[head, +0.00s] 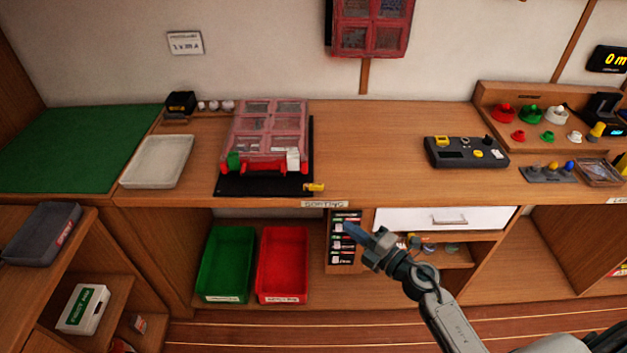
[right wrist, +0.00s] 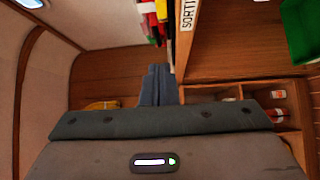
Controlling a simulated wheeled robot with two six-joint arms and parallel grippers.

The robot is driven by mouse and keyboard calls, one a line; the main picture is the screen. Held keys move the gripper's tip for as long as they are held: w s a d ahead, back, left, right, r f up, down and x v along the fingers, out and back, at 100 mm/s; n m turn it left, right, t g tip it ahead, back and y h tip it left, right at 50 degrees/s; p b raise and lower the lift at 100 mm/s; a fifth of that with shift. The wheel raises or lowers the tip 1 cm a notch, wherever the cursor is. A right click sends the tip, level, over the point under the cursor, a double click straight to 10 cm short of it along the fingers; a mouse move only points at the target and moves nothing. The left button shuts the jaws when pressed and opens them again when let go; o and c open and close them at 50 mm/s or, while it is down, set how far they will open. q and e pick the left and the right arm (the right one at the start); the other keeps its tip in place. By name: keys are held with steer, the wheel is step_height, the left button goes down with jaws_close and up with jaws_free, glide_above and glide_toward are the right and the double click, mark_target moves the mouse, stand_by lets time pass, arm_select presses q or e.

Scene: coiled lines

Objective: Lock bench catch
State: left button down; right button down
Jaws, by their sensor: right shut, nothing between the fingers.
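A small yellow catch (head: 314,187) lies at the front edge of the wooden bench, at the right corner of a black mat (head: 262,188). Its exact position, locked or not, is too small to tell. My right gripper (head: 352,232) is shut and empty, in front of the bench, below and right of the catch and apart from it. Its closed fingers (right wrist: 158,85) also show in the right wrist view, pointing along the bench edge. My left gripper is not in view.
A red-framed pink panelled case (head: 266,128) stands on the mat. Below the bench are a green bin (head: 228,262), a red bin (head: 283,262) and a white drawer (head: 440,218). A dark control box (head: 466,152) stands to the right. The bench top between case and box is clear.

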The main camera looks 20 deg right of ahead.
mark_target(313, 188)
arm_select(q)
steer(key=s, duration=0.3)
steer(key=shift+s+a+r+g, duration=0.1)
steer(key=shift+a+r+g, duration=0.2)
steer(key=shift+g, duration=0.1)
arm_select(e)
steer(key=shift+w+d, duration=0.15)
steer(key=shift+d, duration=0.1)
steer(key=shift+w, duration=0.1)
